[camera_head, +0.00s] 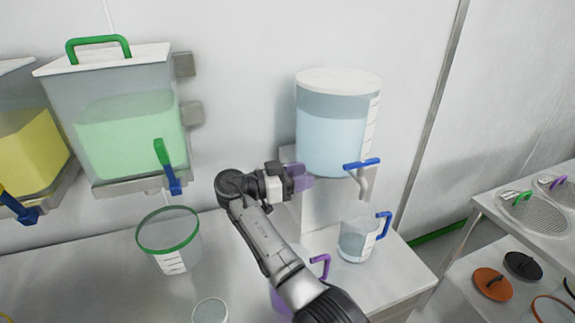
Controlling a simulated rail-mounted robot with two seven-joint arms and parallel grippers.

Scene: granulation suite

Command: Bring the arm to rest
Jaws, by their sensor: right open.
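My right arm reaches up from the bottom middle of the head view. Its gripper (300,178) is open, with purple fingers, in front of the white stand below the clear cylindrical tank (331,135). I see nothing held between the fingers. My left gripper is not in view. The tank holds pale blue liquid and has a tap with a blue handle (361,163). A clear jug with a blue handle (358,238) stands under that tap, to the right of my gripper. A purple-handled container (320,266) is partly hidden behind my forearm.
Green (130,130) and yellow (28,150) hoppers hang on the wall at left. A green-rimmed clear container (168,240) and a small clear cup (210,311) stand on the bench (80,275). A shelf rack (484,208) with sieves and lids is at right.

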